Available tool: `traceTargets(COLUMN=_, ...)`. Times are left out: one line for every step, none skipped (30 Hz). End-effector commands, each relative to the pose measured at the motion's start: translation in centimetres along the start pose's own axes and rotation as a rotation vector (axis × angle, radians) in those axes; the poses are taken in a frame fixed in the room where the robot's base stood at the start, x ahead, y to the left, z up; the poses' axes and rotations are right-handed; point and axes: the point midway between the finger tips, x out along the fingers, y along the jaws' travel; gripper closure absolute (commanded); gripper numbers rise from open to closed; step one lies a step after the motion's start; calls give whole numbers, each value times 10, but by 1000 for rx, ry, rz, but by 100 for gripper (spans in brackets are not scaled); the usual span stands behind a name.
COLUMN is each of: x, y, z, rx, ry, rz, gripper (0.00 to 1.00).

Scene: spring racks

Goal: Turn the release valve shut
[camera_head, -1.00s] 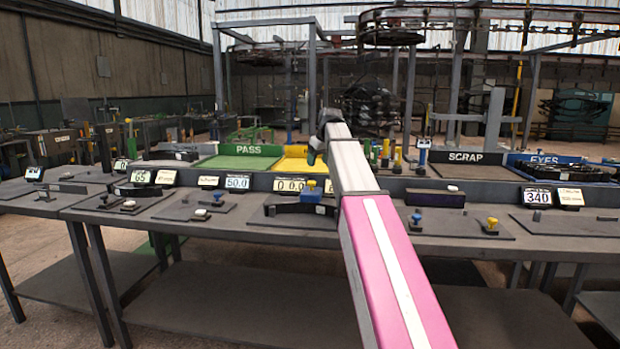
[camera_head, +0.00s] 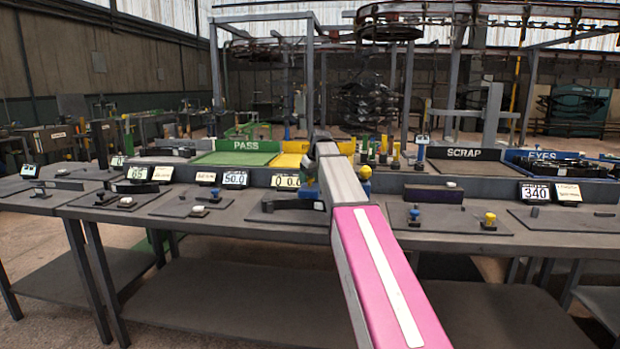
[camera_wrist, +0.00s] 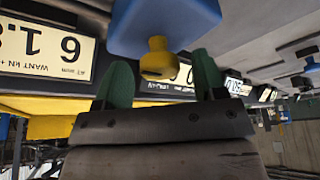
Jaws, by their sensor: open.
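In the wrist view a yellow knob (camera_wrist: 158,58) sticks out from a blue block (camera_wrist: 165,22). I take it for the release valve; no label on it is readable. My gripper (camera_wrist: 155,72) is open, its two green fingers either side of the knob's end with gaps visible. I cannot tell how far the knob reaches between them. In the head view a yellow-topped blue part (camera_head: 364,180) shows just right of my arm. It may be the same valve. My fingers are hidden behind my arm there.
A display reading 61.8 (camera_wrist: 45,50) stands close by in the wrist view. In the head view the long bench holds displays, plates and knobs, including a small yellow knob (camera_head: 489,220) at right. PASS (camera_head: 250,146) and SCRAP (camera_head: 470,154) bins stand behind it.

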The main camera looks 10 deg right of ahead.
Motion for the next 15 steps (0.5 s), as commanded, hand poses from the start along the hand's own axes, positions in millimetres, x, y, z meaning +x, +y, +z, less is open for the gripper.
traceTargets(x=1, y=0, z=0, rx=0, ry=0, rz=0, gripper=36)
traceTargets(x=1, y=0, z=0, rx=0, ry=0, rz=0, gripper=36)
traceTargets(x=1, y=0, z=0, rx=0, ry=0, rz=0, gripper=36)
traceTargets(x=0, y=0, z=0, rx=0, ry=0, rz=0, gripper=36)
traceTargets(x=0, y=0, z=0, rx=0, ry=0, rz=0, gripper=36)
traceTargets(x=0, y=0, z=0, rx=0, ry=0, rz=0, gripper=36)
traceTargets(x=0, y=0, z=0, rx=0, ry=0, rz=0, gripper=36)
traceTargets(x=0, y=0, z=0, rx=0, ry=0, rz=0, gripper=45)
traceTargets(x=0, y=0, z=0, rx=0, ry=0, rz=0, gripper=58)
traceTargets(x=0, y=0, z=0, rx=0, ry=0, rz=0, gripper=68)
traceTargets(x=0, y=0, z=0, rx=0, ry=0, rz=0, gripper=78)
traceTargets(x=0, y=0, z=0, rx=0, ry=0, rz=0, gripper=84)
traceTargets(x=0, y=0, z=0, rx=0, ry=0, rz=0, gripper=84)
traceTargets(x=0, y=0, z=0, rx=0, ry=0, rz=0, gripper=84)
traceTargets(x=0, y=0, z=0, rx=0, ry=0, rz=0, gripper=84)
